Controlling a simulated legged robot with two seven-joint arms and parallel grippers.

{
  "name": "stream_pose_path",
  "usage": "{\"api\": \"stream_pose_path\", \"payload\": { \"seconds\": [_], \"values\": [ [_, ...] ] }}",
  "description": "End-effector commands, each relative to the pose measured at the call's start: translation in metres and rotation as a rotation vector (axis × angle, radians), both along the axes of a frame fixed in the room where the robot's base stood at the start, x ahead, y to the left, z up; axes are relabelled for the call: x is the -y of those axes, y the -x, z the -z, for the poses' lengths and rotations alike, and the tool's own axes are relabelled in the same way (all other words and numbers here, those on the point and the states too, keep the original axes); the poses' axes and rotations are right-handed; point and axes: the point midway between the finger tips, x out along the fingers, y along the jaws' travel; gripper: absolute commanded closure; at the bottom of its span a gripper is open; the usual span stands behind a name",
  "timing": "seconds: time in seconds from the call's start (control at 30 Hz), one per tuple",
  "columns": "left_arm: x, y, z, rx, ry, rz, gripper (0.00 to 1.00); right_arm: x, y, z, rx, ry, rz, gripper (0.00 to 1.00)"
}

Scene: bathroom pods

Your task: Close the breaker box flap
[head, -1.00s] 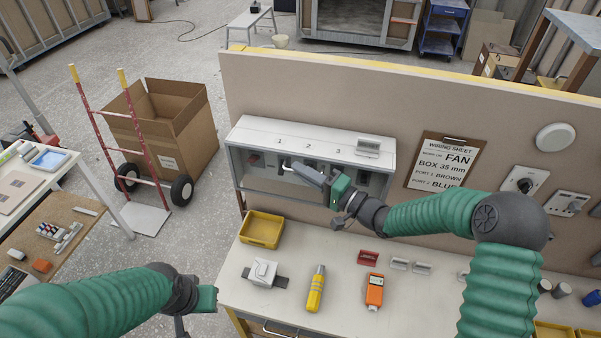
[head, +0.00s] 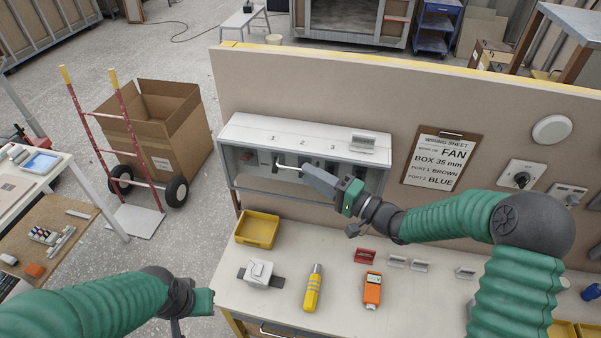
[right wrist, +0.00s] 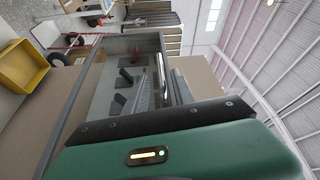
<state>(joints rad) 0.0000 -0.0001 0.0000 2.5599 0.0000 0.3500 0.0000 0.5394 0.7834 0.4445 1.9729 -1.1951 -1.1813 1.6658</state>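The breaker box (head: 232,186) is a pale grey case on the upright panel, its front open with dark switches inside. A white surface numbered 1, 2, 3 (head: 285,133) lies along its top; I cannot tell if this is the flap. A small grey handle (head: 363,142) is at its right end. My right gripper (head: 304,172) is at the open front, below number 2, beside a pale bent bar (head: 286,166); contact is unclear. The box interior also shows in the right wrist view (right wrist: 118,85). My left gripper (head: 210,301) is low at the left, away from the box. Neither gripper's opening shows clearly.
On the bench (head: 345,285) below are a yellow tray (head: 257,229), a white device (head: 258,272), a yellow tool (head: 313,289) and an orange meter (head: 372,290). A wiring sheet (head: 441,160) hangs right of the box. A hand truck stands left of the panel.

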Motion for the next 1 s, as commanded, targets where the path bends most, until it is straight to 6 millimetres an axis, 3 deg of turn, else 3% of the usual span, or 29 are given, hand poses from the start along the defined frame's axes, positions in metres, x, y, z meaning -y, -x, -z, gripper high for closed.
{"api": "stream_pose_path", "payload": {
  "seconds": [0.03, 0.1, 0.4, 0.57, 1.0],
  "values": [
    [0.000, 0.000, 0.012, 0.000, 0.000, 0.000, 1.00, 0.013, 0.009, 0.008, 0.000, 0.001, 0.005, 0.69],
    [0.000, 0.000, 0.019, 0.000, 0.000, 0.000, 1.00, 0.030, 0.022, 0.009, -0.001, 0.002, 0.006, 0.69],
    [0.000, 0.000, 0.039, 0.000, 0.000, 0.000, 1.00, 0.087, 0.068, 0.013, -0.003, 0.000, 0.003, 0.69],
    [0.000, 0.000, 0.040, 0.000, 0.000, 0.000, 1.00, 0.097, 0.076, 0.012, -0.004, -0.001, 0.001, 0.69],
    [0.000, 0.000, 0.040, 0.000, 0.000, 0.000, 1.00, 0.097, 0.076, 0.013, -0.004, 0.003, 0.004, 0.69]
  ]
}}
